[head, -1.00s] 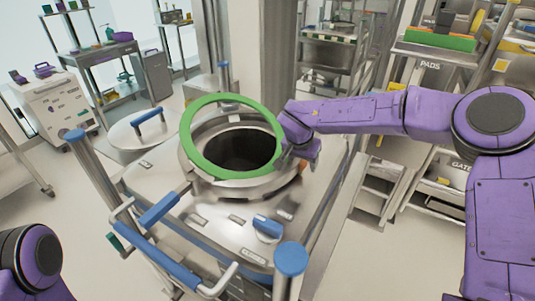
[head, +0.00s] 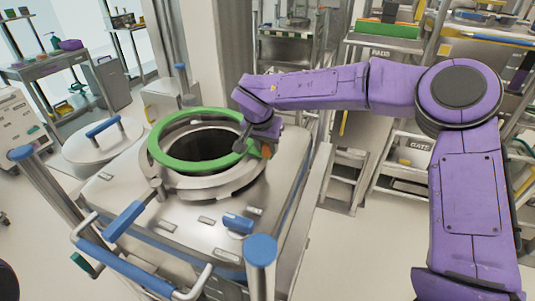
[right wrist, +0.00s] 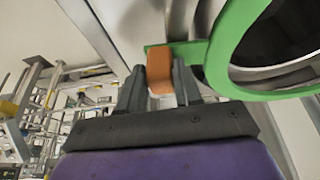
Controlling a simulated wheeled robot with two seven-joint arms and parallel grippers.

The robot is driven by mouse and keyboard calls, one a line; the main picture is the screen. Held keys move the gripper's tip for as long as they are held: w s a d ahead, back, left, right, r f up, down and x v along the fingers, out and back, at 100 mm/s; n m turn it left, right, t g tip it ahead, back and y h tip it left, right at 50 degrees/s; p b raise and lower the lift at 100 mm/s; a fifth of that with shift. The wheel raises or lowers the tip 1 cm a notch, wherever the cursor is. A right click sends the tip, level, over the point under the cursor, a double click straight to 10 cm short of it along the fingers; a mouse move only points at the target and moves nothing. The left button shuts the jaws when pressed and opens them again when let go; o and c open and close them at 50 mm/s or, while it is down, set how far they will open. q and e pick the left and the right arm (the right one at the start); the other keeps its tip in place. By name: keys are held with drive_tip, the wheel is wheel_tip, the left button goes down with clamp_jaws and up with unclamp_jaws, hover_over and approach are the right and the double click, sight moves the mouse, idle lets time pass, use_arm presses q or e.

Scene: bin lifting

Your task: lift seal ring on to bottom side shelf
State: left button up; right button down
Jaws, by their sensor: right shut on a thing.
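The seal ring is a flat green ring (head: 205,166) over the round metal opening of the vessel in the head view. I cannot tell whether it touches the rim. The ring (right wrist: 222,58) also shows at the upper right of the right wrist view. My right gripper (head: 248,143) is at the ring's right side. In the right wrist view its fingers (right wrist: 160,88) are shut on the ring's orange tab (right wrist: 160,72). My left gripper is out of view. A rack with low shelves (head: 408,163) stands at the right, partly behind my right arm; which is the bottom side shelf is unclear.
The steel vessel (head: 130,200) has blue-capped posts (head: 261,250) and blue handles (head: 145,268) at its front. A round lid (head: 95,152) lies to its left. A tall column (head: 212,50) stands behind. Floor (head: 350,250) is clear at the right front.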

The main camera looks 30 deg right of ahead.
drive_tip(key=s+a+r+b, duration=0.2)
drive_tip(key=s+a+r, duration=0.6)
drive_tip(key=a, duration=0.2)
drive_tip(key=shift+r+b, duration=0.3)
drive_tip(key=shift+w+a, duration=0.1)
wheel_tip(320, 180, up, 4)
drive_tip(key=p, duration=0.5)
drive_tip(key=shift+p, duration=0.4)
